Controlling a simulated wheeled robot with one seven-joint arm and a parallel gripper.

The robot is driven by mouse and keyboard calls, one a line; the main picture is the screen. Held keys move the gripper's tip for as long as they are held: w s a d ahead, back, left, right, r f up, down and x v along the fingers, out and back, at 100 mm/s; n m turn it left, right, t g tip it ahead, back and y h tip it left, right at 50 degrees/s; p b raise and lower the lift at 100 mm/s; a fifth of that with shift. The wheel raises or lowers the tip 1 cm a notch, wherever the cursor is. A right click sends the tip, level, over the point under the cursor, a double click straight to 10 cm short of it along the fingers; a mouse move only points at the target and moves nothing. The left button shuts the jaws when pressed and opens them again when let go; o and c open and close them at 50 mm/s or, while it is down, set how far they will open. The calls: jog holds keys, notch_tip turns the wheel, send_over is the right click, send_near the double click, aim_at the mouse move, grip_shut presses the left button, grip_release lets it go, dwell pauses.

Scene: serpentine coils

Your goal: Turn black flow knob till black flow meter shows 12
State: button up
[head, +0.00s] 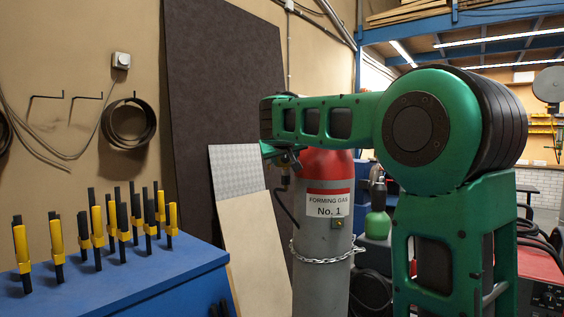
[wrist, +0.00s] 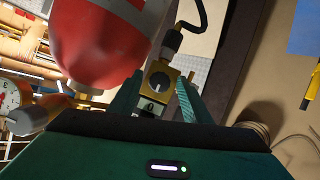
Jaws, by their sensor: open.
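In the wrist view a brass valve block (wrist: 158,68) with a round dark knob (wrist: 160,81) on its face sits beside the red cylinder top (wrist: 110,40). Contact cannot be told. A round white gauge (wrist: 10,96) with an orange rim is cut by the left edge; its reading is illegible. No black flow meter can be clearly identified. In the head view my arm hides most of the valve.
The grey gas cylinder (head: 321,245), labelled "FORMING GAS No. 1", is held by a chain (head: 325,254). A blue bench (head: 125,275) with several yellow-and-black clamps stands at left. A dark panel (head: 215,80) and a pale board (head: 240,225) lean behind. A black hose (wrist: 190,27) leaves the valve.

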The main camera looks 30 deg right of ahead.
jog(key=c, duration=1)
jog(key=shift+c, duration=0.2)
jog(key=m+t+y, duration=0.1)
jog(key=m+y, duration=0.1)
jog(key=m, duration=0.1)
jog(key=shift+s+d, duration=0.15)
jog(key=m, duration=0.1)
jog(key=m+t+y, duration=0.1)
jog(key=m, duration=0.1)
jog(key=shift+f+m+t+y, duration=0.15)
jog(key=shift+m+t+y, duration=0.15)
jog(key=m+t+y, duration=0.1)
jog(key=m, duration=0.2)
jog(key=shift+d+f+t, duration=0.1)
jog(key=shift+f+t, duration=0.05)
jog(key=shift+t, duration=0.25)
jog(key=m, duration=0.2)
jog(key=m+t, duration=0.1)
jog(key=m, duration=0.1)
jog(key=shift+s+f+t+y, duration=0.1)
jog(key=shift+f+t+y, duration=0.1)
jog(key=shift+t+y, duration=0.1)
jog(key=shift+m, duration=0.3)
